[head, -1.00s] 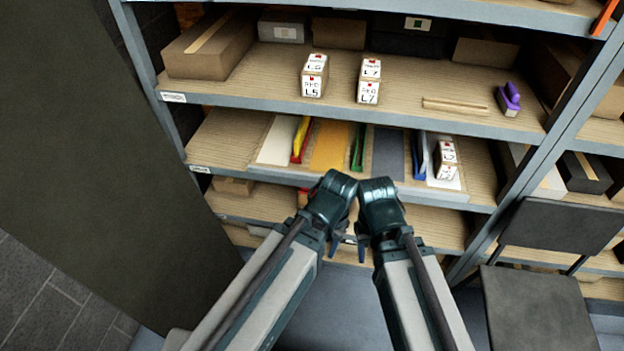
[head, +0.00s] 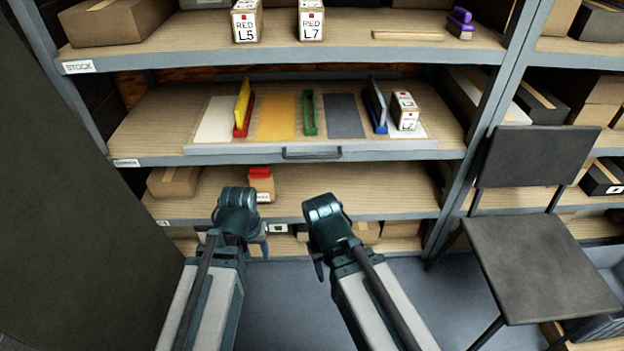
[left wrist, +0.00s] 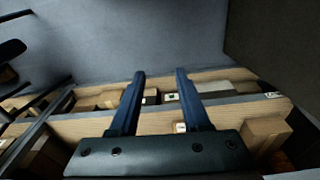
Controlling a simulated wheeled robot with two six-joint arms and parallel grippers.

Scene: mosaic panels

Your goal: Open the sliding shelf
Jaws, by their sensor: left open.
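The sliding shelf (head: 400,146) is a grey-edged tray board on the middle level of the rack, with a dark bar handle (head: 312,153) on its front edge. It looks pushed in, roughly level with the rack's front. White, orange and dark grey panels lie on it, with yellow-red, green and blue upright dividers and a small labelled box (head: 404,111). My left gripper (head: 236,243) is below and left of the handle, apart from it. In the left wrist view its fingers (left wrist: 160,74) are spread and empty. My right gripper (head: 320,262) is below the handle; its jaw opening is hidden.
The upper shelf holds boxes marked RED L5 (head: 247,22) and RED L7 (head: 311,20). A red-topped box (head: 261,186) stands on the shelf below. A dark chair (head: 535,255) stands at the right, and a dark panel (head: 70,200) fills the left. The floor in front is clear.

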